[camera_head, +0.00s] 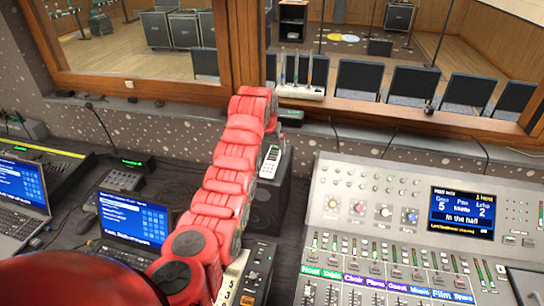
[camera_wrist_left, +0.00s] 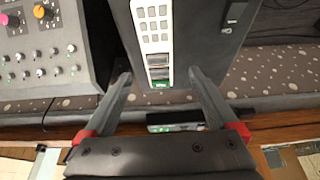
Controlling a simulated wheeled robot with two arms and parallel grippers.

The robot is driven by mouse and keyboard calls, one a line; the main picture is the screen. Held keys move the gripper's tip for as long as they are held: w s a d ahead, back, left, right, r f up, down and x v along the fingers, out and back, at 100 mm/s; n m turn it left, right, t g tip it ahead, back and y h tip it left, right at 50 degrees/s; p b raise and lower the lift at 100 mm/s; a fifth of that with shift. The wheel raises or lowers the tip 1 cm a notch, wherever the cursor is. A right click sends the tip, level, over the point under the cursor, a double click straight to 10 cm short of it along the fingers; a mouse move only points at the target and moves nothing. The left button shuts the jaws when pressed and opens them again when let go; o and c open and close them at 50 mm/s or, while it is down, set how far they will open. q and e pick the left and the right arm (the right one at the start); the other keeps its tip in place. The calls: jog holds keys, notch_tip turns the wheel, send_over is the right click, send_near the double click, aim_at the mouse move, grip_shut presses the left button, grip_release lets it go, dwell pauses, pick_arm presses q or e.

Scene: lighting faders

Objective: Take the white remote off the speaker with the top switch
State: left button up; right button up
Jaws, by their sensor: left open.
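The white remote (camera_head: 270,161) with grey keys lies on top of the dark speaker (camera_head: 264,205), beside my red left arm. In the left wrist view the remote (camera_wrist_left: 153,35) runs up from between my left fingers, its green-marked end nearest the gripper. My left gripper (camera_wrist_left: 160,76) is open, one finger on each side of that end, with nothing visibly gripped. I cannot tell the fingers' height above the speaker top (camera_wrist_left: 202,45). A small dark switch (camera_wrist_left: 235,12) sits on the speaker top, right of the remote. My right gripper is not in view.
A mixing console (camera_head: 400,230) stands right of the speaker. A laptop (camera_head: 135,220) and a small mixer (camera_head: 122,180) are left of my arm. The wooden window frame (camera_head: 390,125) rises behind. A dark device with a green label (camera_wrist_left: 180,127) lies below the fingers in the wrist view.

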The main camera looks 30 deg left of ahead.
aim_at(272, 156)
pick_arm(q)
jog(key=shift+w+f+p, duration=0.15)
jog(key=shift+f+p, duration=0.2)
jog(key=shift+p, duration=0.1)
jog(key=p+x, duration=0.2)
jog(key=x, duration=0.1)
jog(key=shift+d, duration=0.15)
jog(key=shift+p+x, duration=0.4)
jog(key=shift+x, duration=0.45)
jog(key=shift+f, duration=0.1)
jog(key=c, duration=1.4)
grip_shut()
